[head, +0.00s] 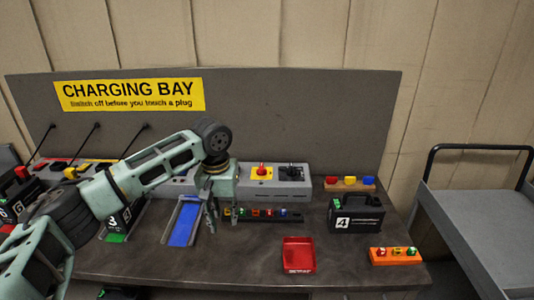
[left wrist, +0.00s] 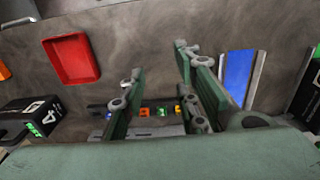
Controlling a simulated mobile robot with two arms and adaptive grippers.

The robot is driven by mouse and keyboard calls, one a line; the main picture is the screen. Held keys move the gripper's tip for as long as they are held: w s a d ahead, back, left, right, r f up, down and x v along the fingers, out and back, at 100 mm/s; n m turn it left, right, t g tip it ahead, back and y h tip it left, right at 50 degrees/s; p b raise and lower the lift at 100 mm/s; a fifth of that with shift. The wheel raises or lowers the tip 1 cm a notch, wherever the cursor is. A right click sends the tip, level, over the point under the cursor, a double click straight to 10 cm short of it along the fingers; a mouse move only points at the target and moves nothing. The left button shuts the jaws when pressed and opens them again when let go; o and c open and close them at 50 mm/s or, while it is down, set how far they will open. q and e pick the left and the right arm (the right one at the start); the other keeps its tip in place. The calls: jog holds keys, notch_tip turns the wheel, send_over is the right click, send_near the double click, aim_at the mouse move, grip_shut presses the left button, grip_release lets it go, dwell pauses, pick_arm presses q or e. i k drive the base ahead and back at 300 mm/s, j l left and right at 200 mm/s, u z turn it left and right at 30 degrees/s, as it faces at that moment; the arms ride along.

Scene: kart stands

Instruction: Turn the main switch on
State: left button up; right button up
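A long grey control box (head: 306,184) stands at the back of the bench. On it are a red knob on a yellow plate (head: 262,173) and, to its right, a black switch plate (head: 291,173) with a dark handle. I cannot read which is the main switch or its position. My left gripper (head: 211,213) points down in front of the box, left of both controls, touching neither. In the left wrist view its two fingers (left wrist: 158,64) are apart with nothing between them. My right gripper is in neither view.
A strip of coloured pieces (head: 263,214) lies near my left gripper. A blue-floored slot (head: 184,223) is left of it. A red tray (head: 298,255), a black number 4 battery (head: 355,214) and an orange block (head: 395,256) stand right. A grey cart (head: 480,225) is beyond.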

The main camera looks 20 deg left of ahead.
aim_at(261, 172)
jog(key=i, duration=1.2)
